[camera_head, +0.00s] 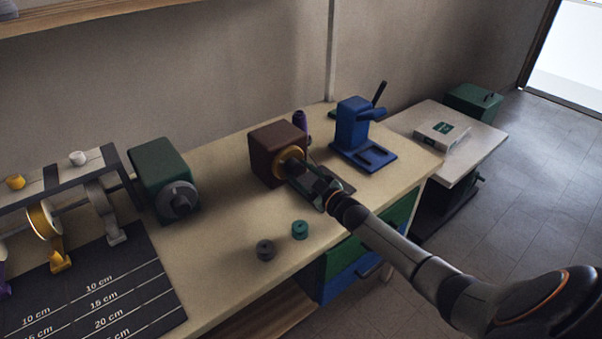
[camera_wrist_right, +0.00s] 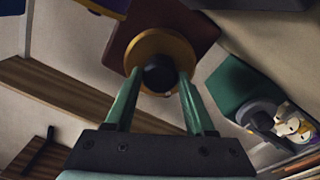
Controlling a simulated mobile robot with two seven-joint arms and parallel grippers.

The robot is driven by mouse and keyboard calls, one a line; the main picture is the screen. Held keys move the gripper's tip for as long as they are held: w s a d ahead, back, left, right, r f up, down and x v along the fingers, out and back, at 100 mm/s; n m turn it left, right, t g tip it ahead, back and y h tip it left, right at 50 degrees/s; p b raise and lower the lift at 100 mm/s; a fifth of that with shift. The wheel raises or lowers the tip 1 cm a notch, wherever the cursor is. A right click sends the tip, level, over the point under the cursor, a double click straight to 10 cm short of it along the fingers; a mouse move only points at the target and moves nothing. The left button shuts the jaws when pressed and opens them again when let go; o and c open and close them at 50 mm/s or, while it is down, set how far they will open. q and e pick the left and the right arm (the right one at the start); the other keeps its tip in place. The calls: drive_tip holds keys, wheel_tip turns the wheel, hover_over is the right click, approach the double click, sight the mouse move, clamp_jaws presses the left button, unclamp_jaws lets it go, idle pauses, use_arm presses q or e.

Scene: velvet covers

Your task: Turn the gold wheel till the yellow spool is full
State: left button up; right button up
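The gold wheel (camera_head: 291,156) sits on the face of a brown box (camera_head: 268,150) on the bench. In the right wrist view the gold wheel (camera_wrist_right: 178,46) has a dark knob (camera_wrist_right: 159,74) at its middle. My right gripper (camera_wrist_right: 160,80) has a green finger against each side of this knob and looks shut on it. In the head view my right gripper (camera_head: 308,176) partly hides the wheel. My left gripper is not in view.
A green box with a grey wheel (camera_head: 178,199) stands left of the brown box. A blue press (camera_head: 354,130) and purple cone (camera_head: 300,120) stand at the back. Grey (camera_head: 265,250) and teal (camera_head: 300,230) spools lie near the front edge. The bench between the boxes is clear.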

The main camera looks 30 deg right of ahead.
drive_tip(key=o, duration=0.5)
drive_tip(key=shift+c, duration=0.2)
drive_tip(key=shift+s, duration=0.15)
use_arm(q)
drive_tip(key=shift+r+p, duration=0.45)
drive_tip(key=shift+p, duration=0.05)
use_arm(e)
drive_tip(key=s, duration=0.8)
drive_tip(key=s+d, duration=0.1)
drive_tip(key=s, duration=0.3)
drive_tip(key=shift+s, duration=0.1)
